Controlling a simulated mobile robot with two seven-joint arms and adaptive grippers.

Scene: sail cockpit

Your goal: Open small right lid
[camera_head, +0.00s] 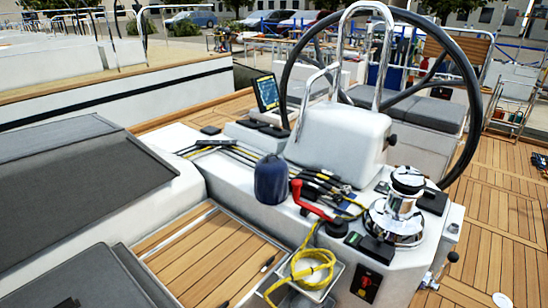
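No part that I can identify as a small right lid stands out. On the white steering console (340,135), small dark flat pieces sit to the right of the winch (400,205) and in front of it: one dark block (434,201) and another dark block (377,250). I cannot tell whether either is a lid. A black panel with a red part (366,283) is on the console's front face. Neither of my grippers can be made out in the head view, so nothing is seen touching the console.
The large black steering wheel (473,75) and chrome rails rise behind the console. A red-handled lever (312,203), dark blue cylinder (271,180) and yellow rope (300,272) crowd its front. A chrome lever (437,272) protrudes at right. Teak deck (500,215) is open there.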

